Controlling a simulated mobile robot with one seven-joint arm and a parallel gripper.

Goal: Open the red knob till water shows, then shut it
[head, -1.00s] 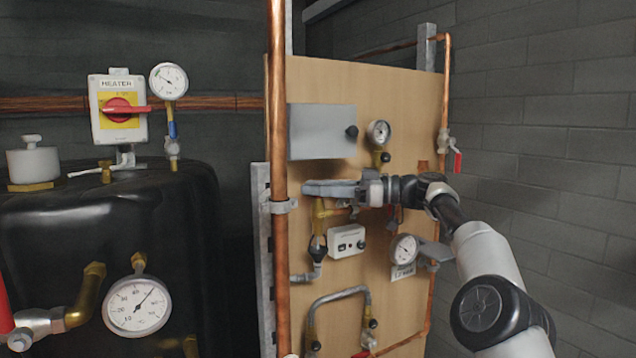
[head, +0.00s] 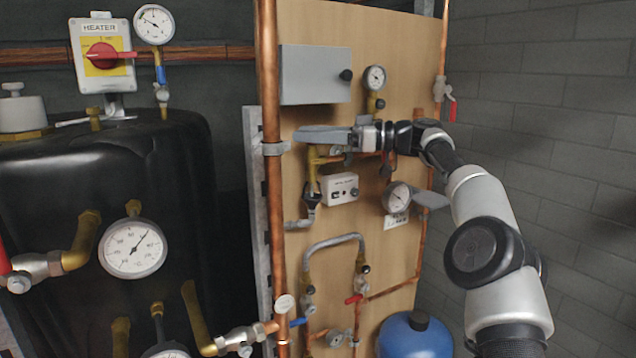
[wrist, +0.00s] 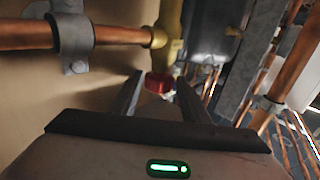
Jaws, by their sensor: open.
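A small red knob (wrist: 158,82) shows in the wrist view, below a brass fitting and between the tips of my gripper (wrist: 159,96). The two fingers are open, one on each side of it, with no clear contact. In the head view my gripper (head: 300,135) reaches left across the wooden board, just below the grey box. I cannot make out that knob there; the gripper may hide it. No water is visible in either view.
The grey box (head: 315,76) sits above my gripper, and a vertical copper pipe (head: 270,200) stands near its tips. A white control box (head: 340,189) and a gauge (head: 397,197) lie below. A red lever (head: 353,299) is lower on the board. The heater switch (head: 102,56) is far left.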

